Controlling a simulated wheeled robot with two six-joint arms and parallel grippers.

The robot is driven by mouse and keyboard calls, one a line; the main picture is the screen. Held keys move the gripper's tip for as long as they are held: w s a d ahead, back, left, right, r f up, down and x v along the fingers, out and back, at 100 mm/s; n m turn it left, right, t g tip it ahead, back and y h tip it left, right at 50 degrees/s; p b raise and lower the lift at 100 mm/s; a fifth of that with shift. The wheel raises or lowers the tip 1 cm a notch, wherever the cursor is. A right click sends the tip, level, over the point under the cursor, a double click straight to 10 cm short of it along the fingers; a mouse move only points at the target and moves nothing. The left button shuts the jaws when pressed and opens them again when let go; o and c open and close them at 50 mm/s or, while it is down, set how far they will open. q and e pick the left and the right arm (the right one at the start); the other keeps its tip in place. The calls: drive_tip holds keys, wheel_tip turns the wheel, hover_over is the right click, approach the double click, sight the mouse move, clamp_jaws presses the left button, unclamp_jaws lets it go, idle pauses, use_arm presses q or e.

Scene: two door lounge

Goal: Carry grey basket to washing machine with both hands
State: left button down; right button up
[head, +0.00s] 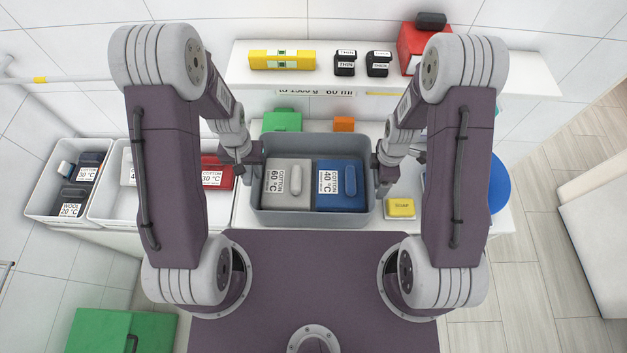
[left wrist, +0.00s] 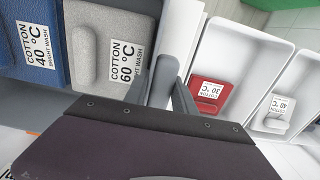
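The grey basket (head: 312,219) stands upright on the white counter in the middle of the head view. It holds a grey block (head: 280,188) marked cotton 60 °C and a blue block (head: 348,180) marked cotton 40 °C, side by side. My left gripper (head: 256,168) is at the basket's left side. In the left wrist view its fingers (left wrist: 164,88) lie close on both sides of the basket's grey handle. My right gripper (head: 378,172) is at the basket's right side; its fingertips are too hidden to show their opening. I cannot identify the washing machine in these views.
White bins (head: 104,213) with labelled blocks stand left of the basket. A yellow soap block (head: 400,207) lies close on its right, near a blue round thing (head: 499,183). A shelf (head: 468,75) with boxes is behind. Open floor (head: 520,230) lies to the right.

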drive_tip(key=c, duration=0.3)
drive_tip(key=shift+c, duration=0.2)
use_arm(q)
drive_tip(key=shift+r, duration=0.15)
use_arm(e)
drive_tip(key=shift+r, duration=0.1)
